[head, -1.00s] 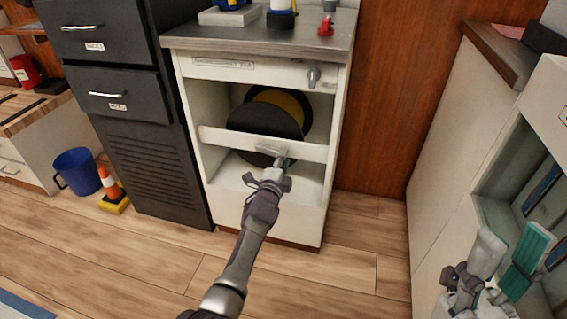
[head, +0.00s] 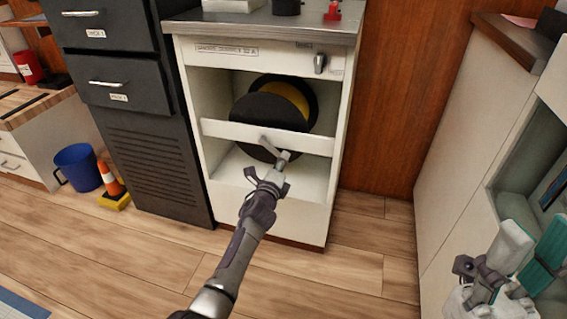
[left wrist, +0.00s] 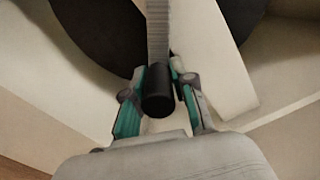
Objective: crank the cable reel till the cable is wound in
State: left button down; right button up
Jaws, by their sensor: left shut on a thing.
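The cable reel (head: 268,112), with black discs and a yellow drum, sits inside the open bay of a white cabinet (head: 215,174). A white bar (head: 225,129) crosses in front of it. A grey crank arm (head: 271,146) on the bar slants down to the right. My left gripper (head: 282,162) is at its lower end. In the left wrist view, its teal-padded fingers (left wrist: 158,95) are shut on the black crank handle (left wrist: 158,88), with the ribbed crank arm (left wrist: 158,30) above. My right gripper (head: 531,252) is at lower right, fingers apart and empty. I cannot make out the cable.
A dark drawer unit (head: 150,150) stands against the cabinet's left side. A blue bucket (head: 77,168) and an orange cone (head: 111,180) are on the floor at left. White furniture (head: 455,170) stands at right. The floor before the cabinet is clear.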

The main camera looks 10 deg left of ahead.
pick_arm(q)
jog(key=shift+a+f, duration=0.3)
jog(key=c, duration=1.1)
grip_release()
jog(key=shift+o, duration=0.6)
jog(key=shift+r, duration=0.15)
jog(key=s, duration=1.2)
jog(key=shift+a, duration=0.15)
